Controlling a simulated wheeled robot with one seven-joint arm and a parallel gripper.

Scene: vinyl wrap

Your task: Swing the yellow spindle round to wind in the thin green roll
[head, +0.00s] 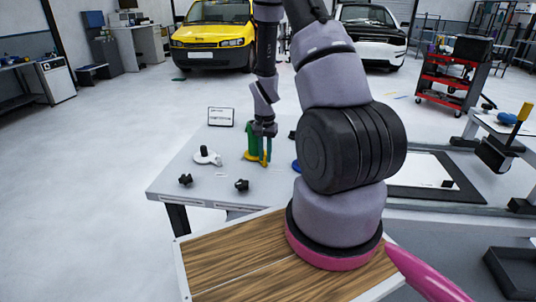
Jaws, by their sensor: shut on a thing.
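The green roll (252,138) stands upright near the middle of the grey table, small in the head view. The yellow spindle (268,152) shows at its right side and around its foot. My gripper (265,131) points down from above and is shut on the upper part of the yellow spindle, beside the green roll. The fingertips are small and dark, so the exact grip is hard to make out. My own arm stands in front and hides part of the table to the right.
On the table (180,172) are a white round holder with a black knob (207,156), black knobs (242,185), a small sign (221,117) and, partly hidden, a blue thing (296,166). A dark-framed white panel (425,172) lies right.

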